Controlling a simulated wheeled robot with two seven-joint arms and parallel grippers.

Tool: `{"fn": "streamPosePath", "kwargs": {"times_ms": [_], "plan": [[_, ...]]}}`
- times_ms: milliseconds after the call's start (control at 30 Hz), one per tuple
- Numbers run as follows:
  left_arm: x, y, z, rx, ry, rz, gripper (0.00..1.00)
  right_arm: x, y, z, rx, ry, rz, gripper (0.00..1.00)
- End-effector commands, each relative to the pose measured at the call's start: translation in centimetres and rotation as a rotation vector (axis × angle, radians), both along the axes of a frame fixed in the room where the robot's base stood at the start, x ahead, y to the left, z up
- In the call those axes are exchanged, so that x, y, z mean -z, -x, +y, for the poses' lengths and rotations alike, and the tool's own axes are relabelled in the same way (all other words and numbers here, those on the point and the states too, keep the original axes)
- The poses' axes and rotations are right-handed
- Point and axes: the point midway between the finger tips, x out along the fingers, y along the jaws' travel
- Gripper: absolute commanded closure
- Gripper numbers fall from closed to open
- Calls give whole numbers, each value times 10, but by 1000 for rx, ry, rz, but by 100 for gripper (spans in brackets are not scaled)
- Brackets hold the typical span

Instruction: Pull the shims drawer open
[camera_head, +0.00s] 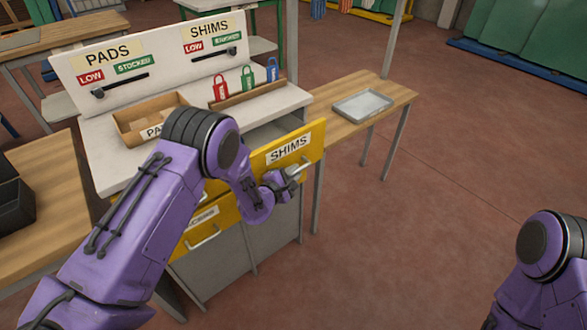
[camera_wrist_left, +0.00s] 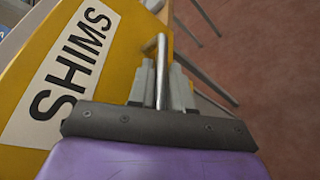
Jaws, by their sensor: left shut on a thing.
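The shims drawer (camera_head: 315,139) has a yellow front with a white SHIMS label and stands partly out of the white-topped cabinet, with a gap showing behind its front. Its yellow front also shows close up in the left wrist view (camera_wrist_left: 120,30). My left gripper (camera_head: 292,172) is shut on the drawer's metal bar handle (camera_wrist_left: 161,50), with the grey fingers on either side of the bar. The inside of the drawer is mostly hidden. My right arm shows at the lower right, but its gripper is out of view.
A second yellow drawer (camera_head: 222,222) with a bar handle is below and left, partly behind my left arm. A cardboard box (camera_head: 128,124) stands on the cabinet top. A wooden table with a grey tray (camera_head: 363,105) stands to the right. The floor in front is clear.

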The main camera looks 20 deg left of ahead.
Motion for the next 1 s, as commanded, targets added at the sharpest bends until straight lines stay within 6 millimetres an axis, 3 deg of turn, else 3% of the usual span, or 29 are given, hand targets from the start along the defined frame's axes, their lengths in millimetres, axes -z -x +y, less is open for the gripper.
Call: {"fn": "streamPosePath", "kwargs": {"times_ms": [500, 733, 1000], "plan": [[0, 65, -107, -4, -1, 1, 100, -6, -1, 0, 0, 0, -1, 57], [0, 81, -133, -4, -1, 0, 100, -5, -1, 0, 0, 0, -1, 57], [0, 88, -142, -6, -1, -1, 100, -4, -1, 0, 0, 0, -1, 57]]}}
